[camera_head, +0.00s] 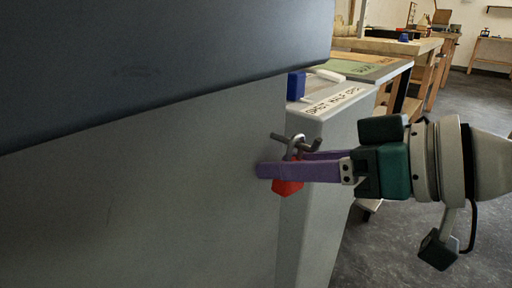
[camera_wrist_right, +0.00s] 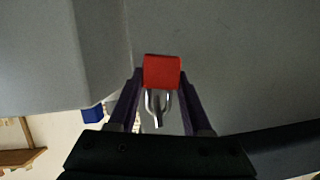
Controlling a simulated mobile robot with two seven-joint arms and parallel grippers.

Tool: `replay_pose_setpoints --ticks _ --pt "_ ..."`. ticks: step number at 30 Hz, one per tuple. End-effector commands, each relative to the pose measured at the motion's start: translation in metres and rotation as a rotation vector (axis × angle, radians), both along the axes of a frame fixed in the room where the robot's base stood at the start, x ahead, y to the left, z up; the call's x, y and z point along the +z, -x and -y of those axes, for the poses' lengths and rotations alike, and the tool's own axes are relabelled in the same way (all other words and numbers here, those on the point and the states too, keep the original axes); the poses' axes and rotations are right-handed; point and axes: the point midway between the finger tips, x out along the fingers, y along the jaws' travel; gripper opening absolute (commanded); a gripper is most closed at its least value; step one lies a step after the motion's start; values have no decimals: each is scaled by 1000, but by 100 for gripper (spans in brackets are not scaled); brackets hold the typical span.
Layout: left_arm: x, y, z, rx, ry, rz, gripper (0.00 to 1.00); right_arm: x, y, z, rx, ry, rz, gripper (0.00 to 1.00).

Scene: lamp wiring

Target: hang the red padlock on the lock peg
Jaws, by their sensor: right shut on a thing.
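The red padlock (camera_head: 288,187) hangs below the purple fingers of my right gripper (camera_head: 285,166), with its metal shackle (camera_head: 295,146) upward. The gripper is shut on the padlock. In the right wrist view the red body (camera_wrist_right: 162,71) sits between the fingertips (camera_wrist_right: 162,78), and its silver shackle (camera_wrist_right: 150,104) points down the picture. A dark grey lock peg (camera_head: 311,145) is at the shackle, beside the grey panel. I cannot tell for sure whether the shackle is around the peg or just against it. My left gripper is not in view.
A grey cabinet with a labelled top ledge (camera_head: 338,101) stands behind the padlock. A blue block (camera_head: 296,86) sits on the ledge and shows in the wrist view (camera_wrist_right: 92,113). A large dark panel (camera_head: 150,60) overhangs at upper left. Open floor (camera_head: 400,240) lies right.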

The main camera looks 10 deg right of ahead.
Motion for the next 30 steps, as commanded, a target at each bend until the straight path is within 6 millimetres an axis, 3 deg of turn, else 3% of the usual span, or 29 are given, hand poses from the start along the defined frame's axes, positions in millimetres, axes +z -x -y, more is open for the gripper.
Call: replay_pose_setpoints --ticks 10,11,19,30 --pt "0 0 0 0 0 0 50 0 0 0 0 -1 1 0" --pt "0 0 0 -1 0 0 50 0 0 0 0 -1 1 53" --pt "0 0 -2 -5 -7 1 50 0 0 0 0 0 0 83" --pt "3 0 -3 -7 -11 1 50 3 5 5 0 2 -1 84"
